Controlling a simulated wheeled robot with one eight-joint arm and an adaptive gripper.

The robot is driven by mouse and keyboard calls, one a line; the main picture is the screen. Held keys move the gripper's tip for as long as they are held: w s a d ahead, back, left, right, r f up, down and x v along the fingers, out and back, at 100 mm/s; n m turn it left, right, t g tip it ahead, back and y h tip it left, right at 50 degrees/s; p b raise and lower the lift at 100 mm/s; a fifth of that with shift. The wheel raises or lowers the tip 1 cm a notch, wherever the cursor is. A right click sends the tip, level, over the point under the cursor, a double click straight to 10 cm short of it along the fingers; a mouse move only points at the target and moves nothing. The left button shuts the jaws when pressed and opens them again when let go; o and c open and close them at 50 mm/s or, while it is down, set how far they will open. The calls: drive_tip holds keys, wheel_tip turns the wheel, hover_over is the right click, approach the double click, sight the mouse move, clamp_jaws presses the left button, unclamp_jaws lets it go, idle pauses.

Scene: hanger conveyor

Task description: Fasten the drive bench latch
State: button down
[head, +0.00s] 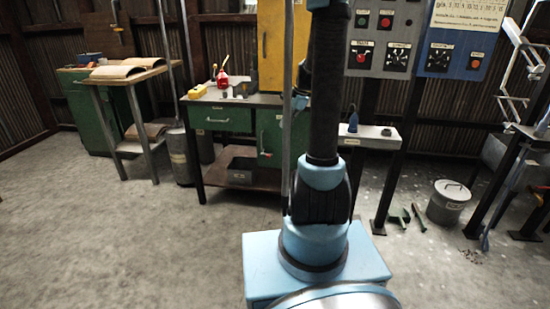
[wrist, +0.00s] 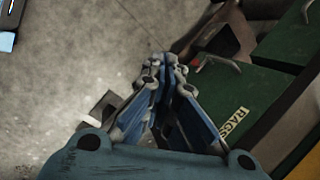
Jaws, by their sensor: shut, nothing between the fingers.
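My gripper (wrist: 160,68) is shut and empty in the wrist view, its fingertips together over the floor beside green furniture. To the right of the fingers is a green panel (wrist: 262,92) with a label reading RAGS. A pale curved handle or lever (wrist: 218,62) shows at the panel's upper left edge, apart from the fingertips. In the head view a green bench (head: 226,118) has a drawer at left and a green door (head: 271,133) at right. My arm covers part of its right side. I cannot make out for certain which part is the latch.
A yellow cabinet (head: 271,45) stands on the bench, with a red can (head: 223,78) to its left. Control panels (head: 385,42) hang at right. A wooden-topped table (head: 128,72) stands at left, a bucket (head: 449,202) at right. The floor at left is clear.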

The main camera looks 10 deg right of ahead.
drive_tip(key=w+d+f+m, duration=0.2)
drive_tip(key=w+f, duration=0.3)
drive_tip(key=f, duration=0.1)
drive_tip(key=w+d+f+m+y, duration=0.1)
drive_tip(key=w+d+f+m, duration=0.1)
drive_tip(key=w+f, duration=0.4)
drive_tip(key=w+d+f+m+y, duration=0.1)
drive_tip(key=w+d+f+m, duration=0.1)
drive_tip(key=w+f+m, duration=0.2)
drive_tip(key=shift+w+d+f+t, duration=0.15)
drive_tip(key=shift+w+f+t, duration=0.15)
drive_tip(key=shift+w+f, duration=0.6)
drive_tip(key=shift+f, duration=0.1)
drive_tip(key=x, duration=0.7)
drive_tip(key=a+x, duration=0.1)
drive_tip(key=x, duration=0.3)
drive_tip(key=shift+w+a, duration=0.15)
drive_tip(key=shift+a, duration=0.1)
drive_tip(key=shift+w+a+f, duration=0.35)
drive_tip(key=shift+a+f, duration=0.05)
drive_tip(key=shift+a, duration=0.3)
